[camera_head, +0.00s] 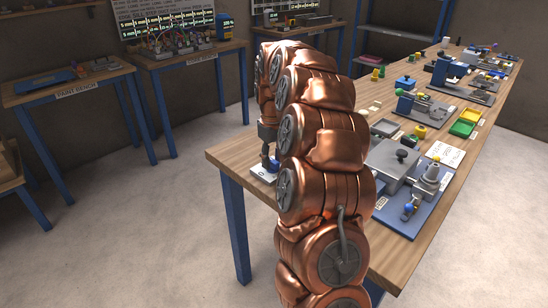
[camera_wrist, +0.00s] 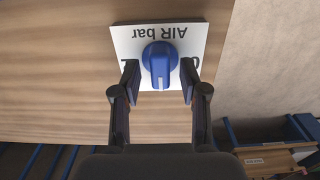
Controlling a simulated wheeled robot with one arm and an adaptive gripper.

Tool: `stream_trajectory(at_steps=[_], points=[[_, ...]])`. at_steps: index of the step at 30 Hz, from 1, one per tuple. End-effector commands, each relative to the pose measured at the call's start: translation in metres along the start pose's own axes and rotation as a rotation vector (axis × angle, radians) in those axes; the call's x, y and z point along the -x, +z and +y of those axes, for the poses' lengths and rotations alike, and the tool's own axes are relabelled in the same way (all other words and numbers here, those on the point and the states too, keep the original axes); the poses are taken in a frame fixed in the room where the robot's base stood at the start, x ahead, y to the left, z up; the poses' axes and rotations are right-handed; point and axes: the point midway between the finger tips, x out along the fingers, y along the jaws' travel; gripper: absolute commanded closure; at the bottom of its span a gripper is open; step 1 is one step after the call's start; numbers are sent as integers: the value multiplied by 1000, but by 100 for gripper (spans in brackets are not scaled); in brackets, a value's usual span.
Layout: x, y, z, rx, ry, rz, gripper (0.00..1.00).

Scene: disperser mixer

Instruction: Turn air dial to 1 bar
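The air dial (camera_wrist: 160,60) is a round blue knob with a raised ridge pointing down in the wrist view. It sits on a white plate (camera_wrist: 125,40) reading "AIR bar" upside down, fixed on the wooden table. In the wrist view my gripper (camera_wrist: 160,82) is open, with one dark finger on each side of the dial and visible gaps between. The fingers partly cover the plate's scale markings, so I cannot read the dial's setting. In the head view the dial (camera_head: 273,166) shows small at the table's near left corner, below my gripper (camera_head: 268,158), partly hidden by my arm.
The long wooden workbench (camera_head: 228,158) runs to the back right. A grey machine on a blue base (camera_head: 405,220) stands right of my arm. A green tray (camera_head: 462,129) and several devices lie farther back. Other benches line the wall, with open floor between.

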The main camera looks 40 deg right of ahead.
Motion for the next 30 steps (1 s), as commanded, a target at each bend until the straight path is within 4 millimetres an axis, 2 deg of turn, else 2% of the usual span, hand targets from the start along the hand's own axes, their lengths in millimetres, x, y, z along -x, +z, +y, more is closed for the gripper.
stream_trajectory(at_steps=[11,30], points=[[4,0,0,0,0,-1,54],[92,-1,1,-1,2,1,54]])
